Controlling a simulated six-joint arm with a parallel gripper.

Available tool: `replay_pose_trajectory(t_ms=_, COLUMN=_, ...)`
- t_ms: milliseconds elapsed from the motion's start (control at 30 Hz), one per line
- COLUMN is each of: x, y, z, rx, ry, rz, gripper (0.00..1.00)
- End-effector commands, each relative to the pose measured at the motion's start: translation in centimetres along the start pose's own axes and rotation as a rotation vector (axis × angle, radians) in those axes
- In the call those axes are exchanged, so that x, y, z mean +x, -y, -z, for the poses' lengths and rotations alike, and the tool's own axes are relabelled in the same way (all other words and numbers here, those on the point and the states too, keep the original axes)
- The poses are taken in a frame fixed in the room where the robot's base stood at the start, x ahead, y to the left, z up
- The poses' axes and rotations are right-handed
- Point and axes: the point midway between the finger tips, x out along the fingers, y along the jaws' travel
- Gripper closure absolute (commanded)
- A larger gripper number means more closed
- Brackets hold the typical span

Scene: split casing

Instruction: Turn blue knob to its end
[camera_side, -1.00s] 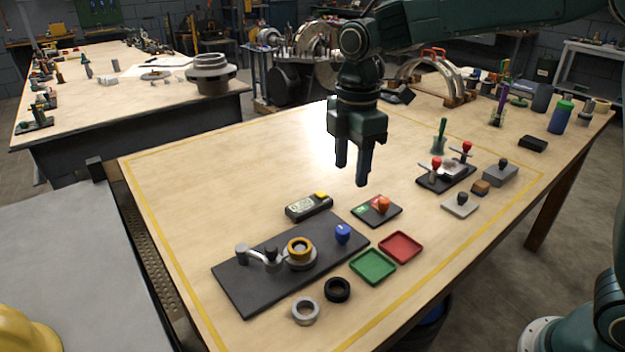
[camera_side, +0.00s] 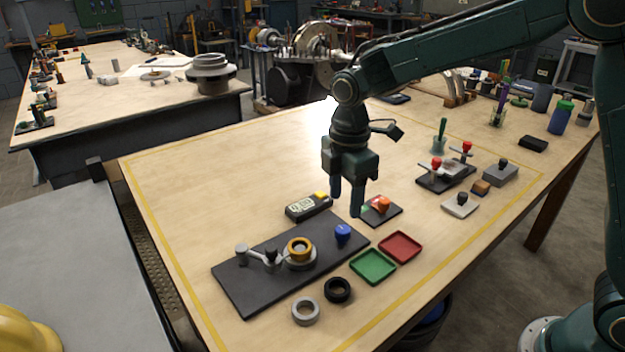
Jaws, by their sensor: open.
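The blue knob (camera_side: 342,233) stands upright at the right end of a dark base plate (camera_side: 252,288) on the wooden table. My gripper (camera_side: 346,205) points down, open and empty, with its two fingers apart. In the picture its fingertips are just above the blue knob, and they look clear of it. How far the knob is turned cannot be told at this size.
The same plate carries a gold-ringed part (camera_side: 299,247) and a grey lever (camera_side: 256,256). A meter (camera_side: 309,207), an orange knob (camera_side: 382,204), a green tray (camera_side: 372,266) and a red tray (camera_side: 400,247) lie close around. The table's left back area is clear.

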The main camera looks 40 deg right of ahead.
Motion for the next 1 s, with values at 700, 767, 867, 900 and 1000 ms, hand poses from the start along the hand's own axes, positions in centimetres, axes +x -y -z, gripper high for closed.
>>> replay_pose_trajectory(t_ms=700, x=7.3, y=0.0, z=0.0, rx=0.0, ry=0.001, rz=0.0, gripper=0.49)
replay_pose_trajectory(t_ms=767, x=7.4, y=0.0, z=0.0, rx=0.0, ry=0.0, rz=-0.001, gripper=0.49)
replay_pose_trajectory(t_ms=867, x=7.4, y=0.0, z=0.0, rx=0.0, ry=0.0, rz=-0.001, gripper=0.49)
replay_pose_trajectory(t_ms=900, x=7.4, y=0.0, z=0.0, rx=0.0, ry=0.0, rz=-0.001, gripper=0.49)
replay_pose_trajectory(t_ms=1000, x=7.3, y=0.0, z=0.0, rx=0.0, ry=0.0, rz=-0.001, gripper=0.61)
